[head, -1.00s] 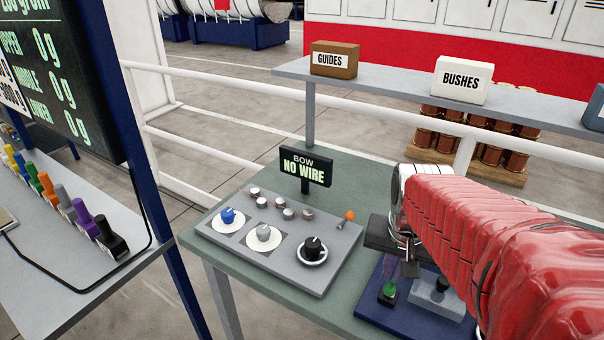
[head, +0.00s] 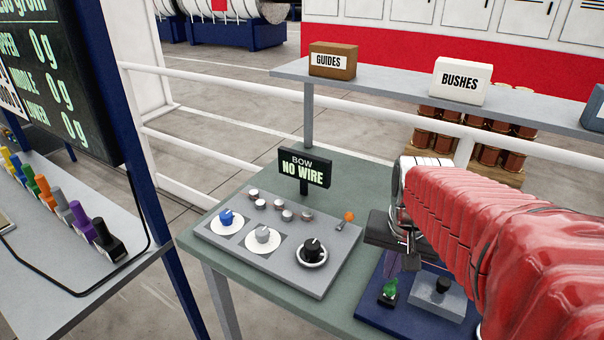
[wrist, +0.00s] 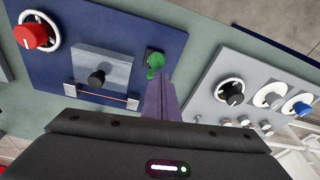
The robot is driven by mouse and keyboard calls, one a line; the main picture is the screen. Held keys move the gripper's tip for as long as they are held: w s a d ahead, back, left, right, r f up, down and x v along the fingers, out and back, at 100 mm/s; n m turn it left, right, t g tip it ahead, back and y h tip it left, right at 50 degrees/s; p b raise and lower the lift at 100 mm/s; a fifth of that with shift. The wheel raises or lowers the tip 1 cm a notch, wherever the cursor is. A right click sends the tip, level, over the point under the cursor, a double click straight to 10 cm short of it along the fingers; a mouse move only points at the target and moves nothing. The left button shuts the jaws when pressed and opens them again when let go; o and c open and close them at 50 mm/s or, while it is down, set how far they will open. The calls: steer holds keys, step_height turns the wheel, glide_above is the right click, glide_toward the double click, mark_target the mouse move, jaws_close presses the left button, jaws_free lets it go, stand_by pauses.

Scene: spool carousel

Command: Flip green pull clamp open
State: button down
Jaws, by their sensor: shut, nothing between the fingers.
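The green pull clamp (head: 389,290) stands on the navy plate (head: 370,311) at the bench's right part, with a small dark base. The wrist view shows the clamp (wrist: 155,62) just beyond my fingertips. My gripper (wrist: 162,77) is shut and empty, its purple fingers together and pointing at the clamp. In the head view the fingers show only faintly above the clamp, below the dark gripper body. I cannot tell whether the fingertips touch the clamp, or whether its lever is open.
A black knob (wrist: 97,78) on a grey block and a red-capped wheel (wrist: 32,36) are left of the clamp in the wrist view. A thin reddish wire (wrist: 102,93) runs between two pale blocks. The knob panel (head: 215,240) and NO WIRE sign (head: 304,168) stand to the left.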

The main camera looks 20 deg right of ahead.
steer(key=s+a+r, duration=0.4)
steer(key=r, duration=0.3)
steer(key=shift+r, duration=0.25)
stand_by(0.4)
steer(key=a+f+n+t+y, duration=0.1)
steer(key=a+f+n+t, duration=0.2)
steer(key=a+n, duration=0.4)
steer(key=a, duration=0.4)
steer(key=shift+w+n+t, duration=0.15)
steer(key=shift+n+t, duration=0.15)
steer(key=shift+a, duration=0.1)
stand_by(1.1)
